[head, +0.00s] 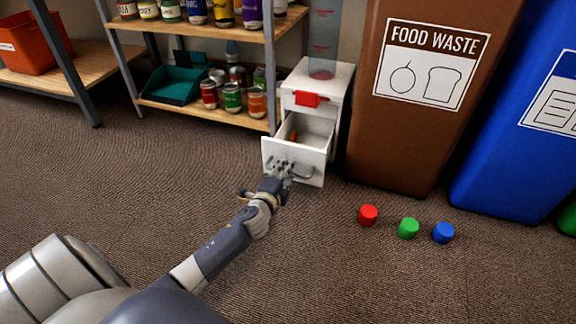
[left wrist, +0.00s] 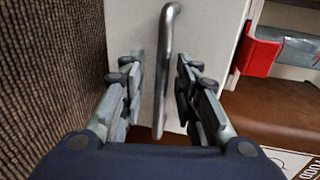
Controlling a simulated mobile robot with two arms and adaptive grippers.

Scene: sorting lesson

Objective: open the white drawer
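The white drawer (head: 275,149) stands pulled out from the low white cabinet (head: 329,86), and its inside shows from above. A small orange-red thing (head: 293,136) lies inside it. My left gripper (head: 284,168) is at the drawer's front, by the grey bar handle. In the left wrist view, the handle (left wrist: 165,75) runs between the two fingers of the left gripper (left wrist: 160,72). The fingers are apart, with a visible gap on each side of the handle. The white drawer front (left wrist: 210,45) shows behind them. My right gripper is not in view.
A brown food waste bin (head: 400,145) stands right of the cabinet, with a blue bin (head: 500,170) beyond it. Red (head: 368,215), green (head: 408,228) and blue (head: 443,232) caps lie on the floor. A shelf with cans (head: 232,97) stands left.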

